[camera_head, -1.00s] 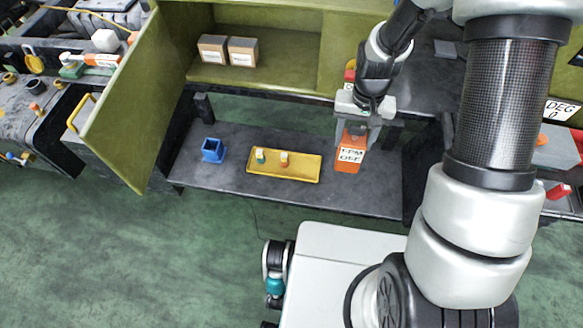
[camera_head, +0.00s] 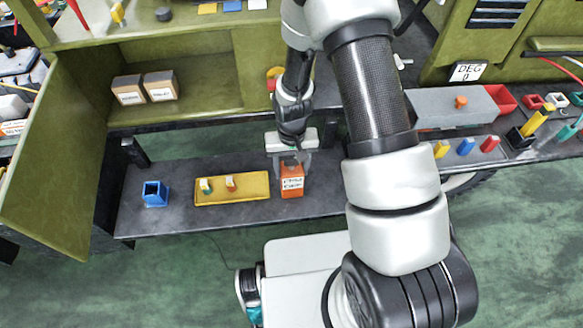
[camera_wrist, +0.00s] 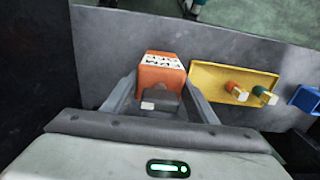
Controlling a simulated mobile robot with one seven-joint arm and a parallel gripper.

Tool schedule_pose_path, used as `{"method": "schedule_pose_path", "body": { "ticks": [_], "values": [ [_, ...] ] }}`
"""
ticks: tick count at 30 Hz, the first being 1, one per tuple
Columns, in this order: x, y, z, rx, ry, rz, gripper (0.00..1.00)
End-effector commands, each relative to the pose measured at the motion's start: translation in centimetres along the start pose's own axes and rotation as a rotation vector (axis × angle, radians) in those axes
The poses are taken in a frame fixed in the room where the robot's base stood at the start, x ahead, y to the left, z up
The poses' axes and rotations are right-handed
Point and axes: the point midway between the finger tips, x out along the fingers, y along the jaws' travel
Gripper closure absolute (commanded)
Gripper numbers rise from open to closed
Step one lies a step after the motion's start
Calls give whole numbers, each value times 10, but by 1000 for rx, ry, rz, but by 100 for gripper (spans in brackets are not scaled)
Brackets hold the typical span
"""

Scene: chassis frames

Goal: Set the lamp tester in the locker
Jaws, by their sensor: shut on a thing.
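An orange box with a white label (camera_head: 292,183), which I take for the lamp tester, is at the right part of the low dark bench (camera_head: 240,213). The wrist view shows the orange box (camera_wrist: 160,77) between the two grey fingers. I cannot tell whether it rests on the bench. The green locker (camera_head: 208,85) stands behind, with its door (camera_head: 55,160) swung open at the left. Two cardboard boxes (camera_head: 144,88) are inside it.
The locker floor right of the cardboard boxes looks clear. A grey-red case (camera_head: 455,105) lies on the right-hand worktop.

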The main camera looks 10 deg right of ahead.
Motion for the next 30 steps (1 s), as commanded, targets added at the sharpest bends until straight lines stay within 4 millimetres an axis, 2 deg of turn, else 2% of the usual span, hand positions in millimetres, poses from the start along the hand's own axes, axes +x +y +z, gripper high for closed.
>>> {"method": "schedule_pose_path", "body": {
  "ticks": [8,9,11,19,23,26,30],
  "values": [
    [4,0,-1,0,2,0,100],
    [2,0,0,0,1,0,41],
    [2,0,0,0,1,0,31],
    [2,0,0,0,1,0,29],
    [-5,0,-1,0,2,0,29],
    [-19,0,-2,0,5,-1,29],
    [-50,0,-2,0,5,-1,29]
  ]
}}
